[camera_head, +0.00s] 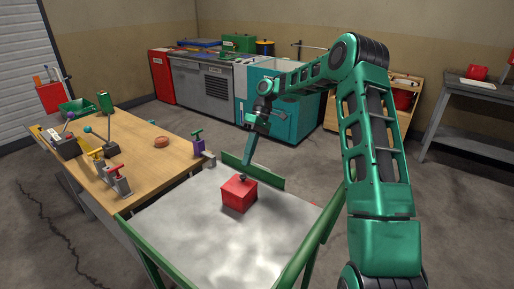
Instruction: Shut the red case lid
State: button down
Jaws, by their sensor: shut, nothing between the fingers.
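A small red case (239,197) stands on the pale grey top of a green-framed cart (190,235). Its lid (235,186) lies over the box and looks level with it. Any narrow gap under the lid is too small to make out. My green arm comes in from the right, and my gripper (243,177) points down at the top of the case. Its tips are shut and empty, at or just above the lid. I cannot tell whether they touch it.
A wooden bench (150,150) with clamps, levers and a purple-and-green tool (197,141) stands at the left. A raised green rail (253,171) edges the cart behind the case. The cart top in front of the case is clear. A grey table (470,93) stands far right.

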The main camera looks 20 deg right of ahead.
jog(key=w+d+r, duration=0.2)
jog(key=w+d, duration=0.3)
jog(key=d, duration=0.3)
jog(key=shift+w+d+r, duration=0.15)
jog(key=shift+w+d, duration=0.1)
jog(key=shift+w, duration=0.05)
jog(key=s+d+r+t+h, duration=0.25)
jog(key=s+r, duration=0.45)
jog(key=s, duration=0.5)
jog(key=s+d+r+t+h, duration=0.1)
jog(key=s+r+h, duration=0.35)
jog(key=s, duration=0.85)
jog(key=s+d+t, duration=0.2)
jog(key=s+d, duration=0.1)
jog(key=s, duration=1.2)
jog(key=s+a+f+m+g+y, duration=0.1)
jog(key=s+a+f+m, duration=0.2)
jog(key=m, duration=1)
jog(key=s+f, duration=0.2)
jog(key=s, duration=0.2)
jog(key=shift+s+a+f, duration=0.25)
jog(key=shift+a, duration=0.15)
